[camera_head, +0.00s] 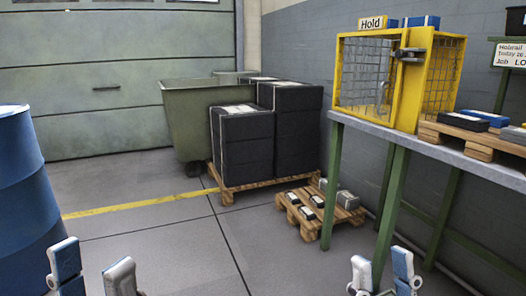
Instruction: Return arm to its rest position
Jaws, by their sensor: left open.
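My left gripper (93,270) is at the bottom left edge of the head view. Its two fingers stand apart with only floor between them, so it is open and empty. My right gripper (383,272) is at the bottom edge, right of centre, in front of the bench legs in the picture. Its fingers are also apart, with nothing seen between them. The lower parts of both grippers and both arms are cut off by the frame.
A blue barrel (22,190) stands at the left. A green bin (182,115) and a pallet of black boxes (243,150) stand behind. A low pallet (335,212) holds small parts. A green-legged bench (390,210) carries a yellow cage (410,85). The central floor is clear.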

